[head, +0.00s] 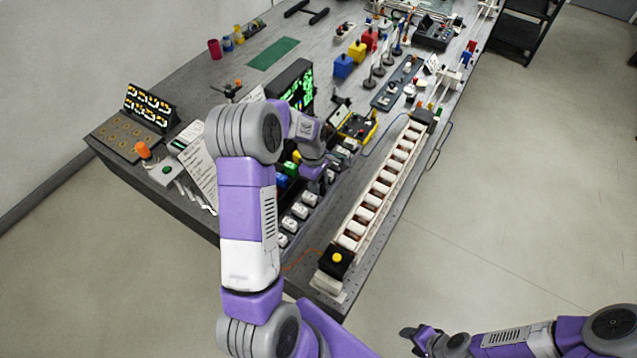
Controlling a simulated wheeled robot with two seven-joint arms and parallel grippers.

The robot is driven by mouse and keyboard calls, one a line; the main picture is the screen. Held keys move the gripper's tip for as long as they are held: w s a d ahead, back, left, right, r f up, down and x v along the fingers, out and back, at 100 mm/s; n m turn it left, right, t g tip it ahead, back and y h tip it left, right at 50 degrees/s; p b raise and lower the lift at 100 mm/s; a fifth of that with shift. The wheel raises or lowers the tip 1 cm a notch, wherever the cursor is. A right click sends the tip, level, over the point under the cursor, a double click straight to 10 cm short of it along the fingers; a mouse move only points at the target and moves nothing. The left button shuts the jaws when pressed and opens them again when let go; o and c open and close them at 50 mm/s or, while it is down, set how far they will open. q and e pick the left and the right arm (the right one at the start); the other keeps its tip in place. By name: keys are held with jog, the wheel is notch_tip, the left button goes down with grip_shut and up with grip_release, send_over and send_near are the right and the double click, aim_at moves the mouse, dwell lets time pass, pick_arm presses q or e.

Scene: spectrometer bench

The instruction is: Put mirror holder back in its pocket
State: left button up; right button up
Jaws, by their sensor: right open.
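My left arm reaches over the bench. My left gripper (325,176) points down above a cluster of small coloured and white blocks near the bench's middle. Its fingers are small and partly hidden, so I cannot tell whether they are open or hold anything. My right gripper (413,337) is open, low at the bottom of the view, off the bench over the floor. I cannot pick out the mirror holder or its pocket with certainty. Several small posts on round dark bases (379,70) stand at the far part of the bench, beside a grey slotted tray (384,101).
A long white rail of cylinders (372,200) with a yellow-buttoned black box (335,261) runs along the right edge. Blue (343,65) and yellow (357,50) blocks stand behind. Displays (149,105) and an orange knob (142,149) are left. A green mat (273,53) lies clear.

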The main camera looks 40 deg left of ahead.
pick_arm(q)
notch_tip(320, 180, up, 12)
jog(key=a, duration=0.1)
jog(key=shift+a+p, duration=0.2)
jog(key=shift+p, duration=0.1)
jog(key=shift+s, duration=0.1)
dwell(0.3)
